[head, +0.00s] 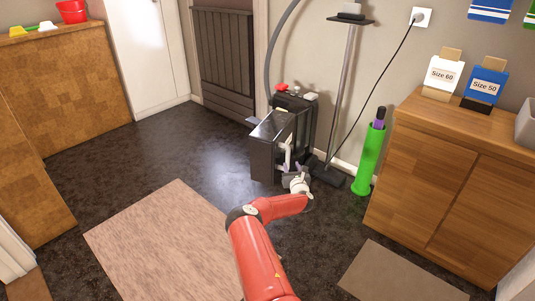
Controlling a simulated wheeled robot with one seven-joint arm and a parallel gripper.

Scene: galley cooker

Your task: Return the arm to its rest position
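My red arm reaches up from the bottom middle of the head view, bent at the elbow. My gripper (286,158) is small and pale at its far end. It is low down, by the right side of a dark box-shaped appliance (263,160) that appears to have an open door or panel. I cannot tell whether the gripper touches it. The fingertips are too small and partly hidden to show whether they are open or shut. I see nothing clearly held.
A grey upright stand (343,95) and a green cylinder (369,160) stand right of the appliance. A wooden cabinet (450,190) with size cards is at right. A wooden counter (70,75) is at left. Dark floor and a beige rug (165,245) lie clear at left.

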